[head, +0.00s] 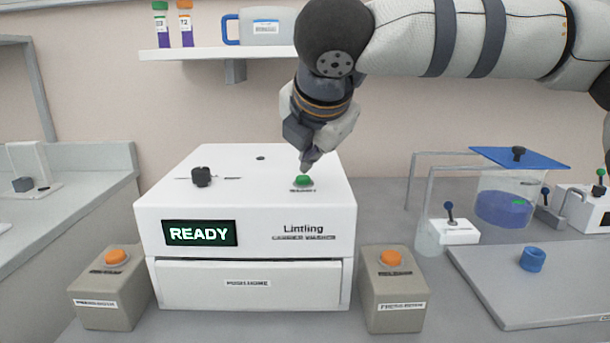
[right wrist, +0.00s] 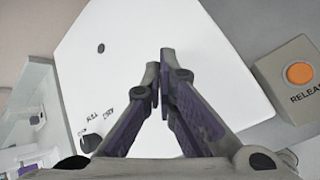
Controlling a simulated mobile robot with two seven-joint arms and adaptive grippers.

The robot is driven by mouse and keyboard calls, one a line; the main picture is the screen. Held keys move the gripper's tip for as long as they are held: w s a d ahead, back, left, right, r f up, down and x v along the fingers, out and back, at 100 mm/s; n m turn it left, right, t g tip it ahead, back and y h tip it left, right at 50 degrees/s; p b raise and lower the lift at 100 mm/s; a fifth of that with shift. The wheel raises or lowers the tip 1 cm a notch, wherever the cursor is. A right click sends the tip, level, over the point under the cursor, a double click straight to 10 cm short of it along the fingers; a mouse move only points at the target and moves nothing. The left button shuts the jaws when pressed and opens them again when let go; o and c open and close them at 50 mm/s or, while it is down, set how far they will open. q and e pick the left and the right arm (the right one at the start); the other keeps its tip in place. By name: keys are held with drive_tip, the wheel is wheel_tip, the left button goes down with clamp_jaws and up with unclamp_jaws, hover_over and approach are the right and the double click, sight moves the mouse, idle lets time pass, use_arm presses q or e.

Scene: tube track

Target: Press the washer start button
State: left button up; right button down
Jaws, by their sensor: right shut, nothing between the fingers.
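The washer (head: 250,205) is a white box on the bench with a lit display (head: 199,233) reading READY. A green button (head: 303,181) sits on its top, right of centre. My right gripper (head: 308,167) is shut and empty, pointing down with its tips just above or at the green button; I cannot tell whether they touch. In the right wrist view the closed fingers (right wrist: 163,60) lie over the white top, and the button is hidden. A black knob (head: 201,176) stands on the washer's top left. My left gripper is not in view.
Grey boxes with orange buttons flank the washer, one at the left (head: 115,257) and one at the right (head: 391,258). At the right are a beaker with blue liquid (head: 504,207) and a grey tray (head: 500,300).

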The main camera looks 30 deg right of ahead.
drive_tip(key=shift+f, duration=0.6)
idle(0.7)
drive_tip(key=shift+r+p, duration=0.3)
drive_tip(key=shift+r, duration=0.65)
drive_tip(key=shift+r, duration=0.1)
drive_tip(key=shift+r, duration=2.4)
